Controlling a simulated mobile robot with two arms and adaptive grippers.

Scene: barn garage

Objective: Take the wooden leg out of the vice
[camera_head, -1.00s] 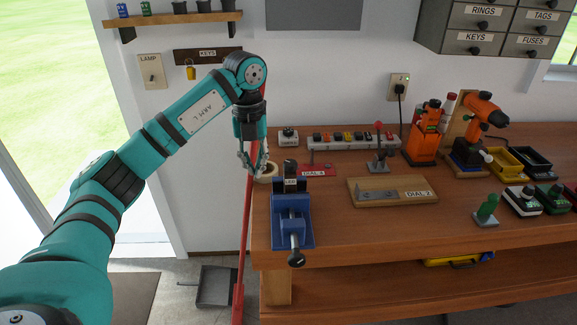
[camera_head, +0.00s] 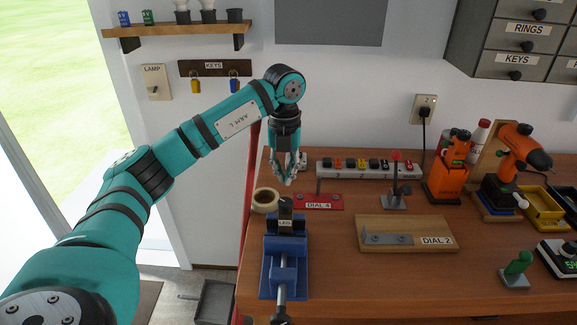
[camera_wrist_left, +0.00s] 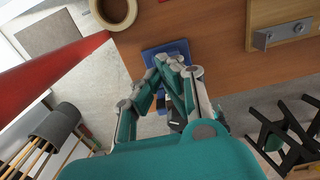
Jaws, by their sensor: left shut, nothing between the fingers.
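The blue vice (camera_head: 284,270) stands at the left front edge of the workbench. The leg, a short dark upright piece with a LEG label (camera_head: 285,223), stands between its jaws. My left gripper (camera_head: 289,182) points down above and just behind the leg in the head view, its fingers shut and empty. I cannot tell the exact gap to the leg. In the left wrist view the closed fingers (camera_wrist_left: 172,66) cover most of the vice (camera_wrist_left: 182,47), and I cannot make out the leg there. My right gripper is not in view.
A tape roll (camera_head: 265,200) lies left of the leg. The red DIAL 4 plate (camera_head: 318,202) lies to its right, and the wooden DIAL 2 board (camera_head: 375,225) further right. A power strip (camera_head: 335,166) runs behind. Bare bench (camera_head: 340,275) lies right of the vice.

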